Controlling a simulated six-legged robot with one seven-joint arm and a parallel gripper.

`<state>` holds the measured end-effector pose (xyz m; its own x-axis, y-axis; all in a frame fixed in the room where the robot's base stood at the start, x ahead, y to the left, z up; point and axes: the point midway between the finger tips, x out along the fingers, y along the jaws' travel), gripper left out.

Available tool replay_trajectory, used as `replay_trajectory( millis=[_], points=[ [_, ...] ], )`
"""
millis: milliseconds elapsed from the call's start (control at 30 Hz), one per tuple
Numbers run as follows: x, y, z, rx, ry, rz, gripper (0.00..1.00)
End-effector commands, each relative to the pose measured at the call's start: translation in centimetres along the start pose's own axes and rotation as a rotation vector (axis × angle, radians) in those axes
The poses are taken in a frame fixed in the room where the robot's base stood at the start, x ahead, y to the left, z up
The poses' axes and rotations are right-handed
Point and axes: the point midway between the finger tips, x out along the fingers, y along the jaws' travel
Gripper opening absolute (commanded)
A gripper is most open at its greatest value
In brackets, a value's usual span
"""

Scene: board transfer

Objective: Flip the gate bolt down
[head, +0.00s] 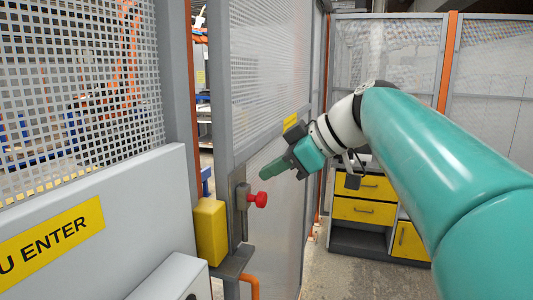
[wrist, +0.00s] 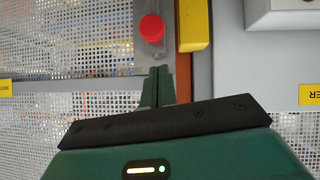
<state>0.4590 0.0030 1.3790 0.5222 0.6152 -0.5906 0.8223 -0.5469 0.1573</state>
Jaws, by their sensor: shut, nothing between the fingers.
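The gate bolt has a red knob (head: 258,199) on a grey metal plate (head: 241,212) at the edge of the mesh gate (head: 270,90). In the wrist view the red knob (wrist: 152,28) is just beyond the fingertips, slightly to their left. My gripper (head: 266,174) is shut and empty, above and close to the knob in the head view. Its green fingers (wrist: 158,72) are together in the wrist view. A gap shows between fingertips and knob in both views. The bolt's shaft behind the knob is mostly hidden.
A yellow block (head: 211,232) is beside the bolt plate, with a grey bracket (head: 233,263) below. A white panel with a yellow sign (head: 52,241) fills the lower left. A drawer cabinet (head: 362,210) stands behind my arm. Floor at lower right is clear.

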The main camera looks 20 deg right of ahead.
Motion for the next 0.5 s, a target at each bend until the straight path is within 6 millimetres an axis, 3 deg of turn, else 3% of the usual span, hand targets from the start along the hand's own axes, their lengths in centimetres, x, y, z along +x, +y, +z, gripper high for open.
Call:
replay_trajectory(
  millis=[200, 500],
  points=[
    [1.8, 0.0, 2.2, 0.003, -0.002, 0.001, 0.00],
    [2.1, 0.0, 2.5, 0.002, -0.001, 0.002, 0.00]
  ],
)
